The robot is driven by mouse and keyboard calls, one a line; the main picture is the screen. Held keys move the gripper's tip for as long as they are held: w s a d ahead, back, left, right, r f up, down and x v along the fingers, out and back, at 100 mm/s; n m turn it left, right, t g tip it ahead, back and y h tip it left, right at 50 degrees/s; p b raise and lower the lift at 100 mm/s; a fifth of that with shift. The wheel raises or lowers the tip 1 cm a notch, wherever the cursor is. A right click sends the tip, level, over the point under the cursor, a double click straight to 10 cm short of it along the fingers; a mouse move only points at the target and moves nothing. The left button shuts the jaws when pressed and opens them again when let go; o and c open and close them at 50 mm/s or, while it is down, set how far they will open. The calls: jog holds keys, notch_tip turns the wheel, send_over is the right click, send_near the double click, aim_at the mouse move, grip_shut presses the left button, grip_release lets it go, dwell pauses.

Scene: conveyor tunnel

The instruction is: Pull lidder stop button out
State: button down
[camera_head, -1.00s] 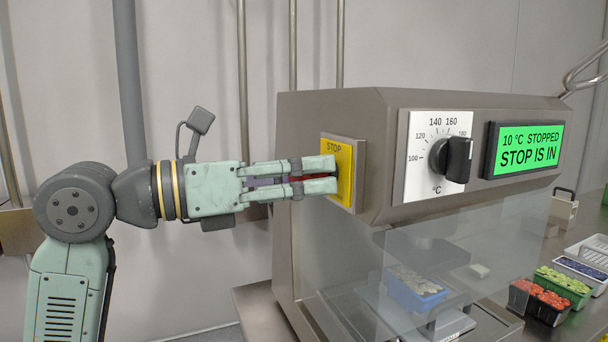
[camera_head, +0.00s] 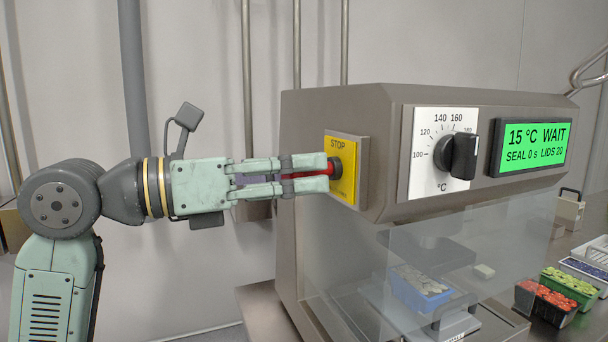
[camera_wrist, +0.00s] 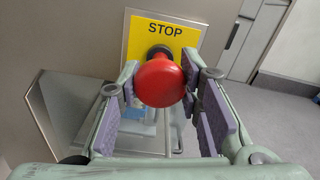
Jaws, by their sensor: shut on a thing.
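The red stop button (camera_wrist: 161,81) is a mushroom head on a dark stem, in front of the yellow STOP plate (camera_wrist: 146,33). In the head view the plate (camera_head: 340,180) is on the left face of the steel lidder (camera_head: 310,125), and a bit of the red button (camera_head: 334,165) shows at the fingertips. My gripper (camera_head: 327,173) is shut on the button, one finger on each side of it; it also shows in the wrist view (camera_wrist: 160,90). The green display (camera_head: 532,146) reads "15 °C WAIT", "SEAL 0 s LIDS 20".
A black dial (camera_head: 456,156) on a white scale sits right of the plate. A clear guard (camera_head: 400,265) hangs below, with a blue tray (camera_head: 418,291) behind it. Tubs of red (camera_head: 543,299) and green (camera_head: 570,284) pieces stand at the right. The wall side left of the lidder is free.

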jog(key=c, duration=1.1)
grip_release()
jog(key=shift+a, duration=0.15)
jog(key=v, duration=1.2)
jog(key=shift+s, duration=0.1)
